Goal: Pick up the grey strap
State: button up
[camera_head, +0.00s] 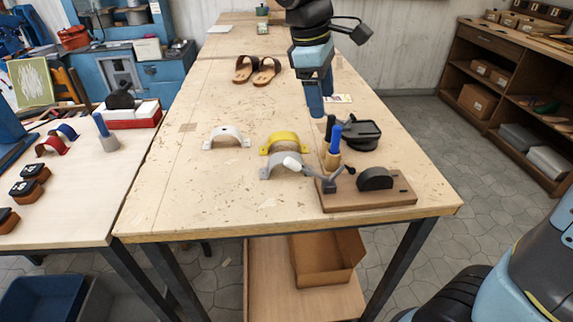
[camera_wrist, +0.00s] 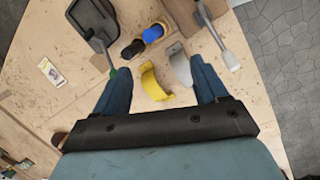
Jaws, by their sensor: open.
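The grey strap (camera_head: 273,168) is a small arched piece with flat feet on the wooden table, just in front of the yellow strap (camera_head: 285,139). A pale lever knob overlaps its right part in the head view. In the wrist view the grey strap (camera_wrist: 181,67) lies right of the yellow strap (camera_wrist: 152,80), nearer the right finger. A white strap (camera_head: 227,132) stands to their left in the head view. My gripper (camera_head: 321,104) is open and empty above the table, behind and right of the straps. Its fingers (camera_wrist: 160,70) appear on both sides of the two straps in the wrist view.
A wooden-based press (camera_head: 370,199) with a lever stands close right of the grey strap. Blue-topped (camera_head: 335,140) and black-topped tools and a black dish (camera_head: 362,133) stand behind it. Sandals (camera_head: 257,71) lie farther back. The table's left part is clear.

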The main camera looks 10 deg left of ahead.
aim_at(290, 156)
jog(key=s+a+f+n+h, duration=0.1)
jog(key=a+f+n, duration=0.15)
jog(key=a, duration=0.35)
jog(key=s+a+f+n+h, duration=0.1)
jog(key=a+f+n, duration=0.15)
jog(key=a, duration=0.35)
jog(key=x, duration=0.7)
jog(key=shift+w+d+f, duration=0.15)
jog(key=shift+w, duration=0.15)
jog(key=d+f, duration=0.3)
jog(key=shift+w+f, duration=0.1)
jog(key=shift+f, duration=0.05)
jog(key=shift+w+d+f, duration=0.1)
jog(key=shift+d+f, duration=0.05)
jog(key=shift+f, duration=0.45)
jog(key=c, duration=1.1)
jog(key=shift+r, duration=0.1)
